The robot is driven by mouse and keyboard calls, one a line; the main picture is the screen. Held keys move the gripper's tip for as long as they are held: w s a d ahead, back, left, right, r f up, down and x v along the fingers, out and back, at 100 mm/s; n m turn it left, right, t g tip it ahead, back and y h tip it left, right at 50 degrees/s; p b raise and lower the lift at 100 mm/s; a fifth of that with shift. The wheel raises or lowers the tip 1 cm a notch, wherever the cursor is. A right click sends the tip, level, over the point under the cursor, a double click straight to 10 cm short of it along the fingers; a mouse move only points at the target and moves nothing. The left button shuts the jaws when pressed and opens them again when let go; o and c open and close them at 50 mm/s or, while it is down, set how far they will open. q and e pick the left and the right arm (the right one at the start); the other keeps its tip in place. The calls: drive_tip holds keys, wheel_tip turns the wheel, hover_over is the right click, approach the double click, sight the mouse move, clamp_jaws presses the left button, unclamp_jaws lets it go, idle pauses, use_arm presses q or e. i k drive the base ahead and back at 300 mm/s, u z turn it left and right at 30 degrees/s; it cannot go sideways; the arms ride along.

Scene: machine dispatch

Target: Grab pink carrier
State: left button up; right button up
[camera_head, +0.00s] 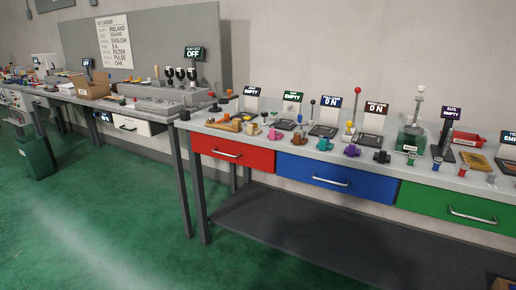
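A small pink item (274,133), which looks like the pink carrier, sits near the front edge of the grey workbench (225,131), above the gap between the red and blue drawers. It is small in the picture, so its exact shape is hard to tell. Nothing is touching it that I can see. Neither of my grippers shows in the head view.
Beside it stand an orange item (250,128), a teal one (324,144), a purple one (352,150) and a black one (381,157). Behind are small signs and upright levers. Red (210,151) and blue (310,173) drawers are shut. The green floor in front is clear.

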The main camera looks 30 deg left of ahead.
sight(274, 134)
drive_tip(key=u, duration=0.85)
drive_tip(key=i, duration=0.35)
drive_tip(key=u, duration=0.1)
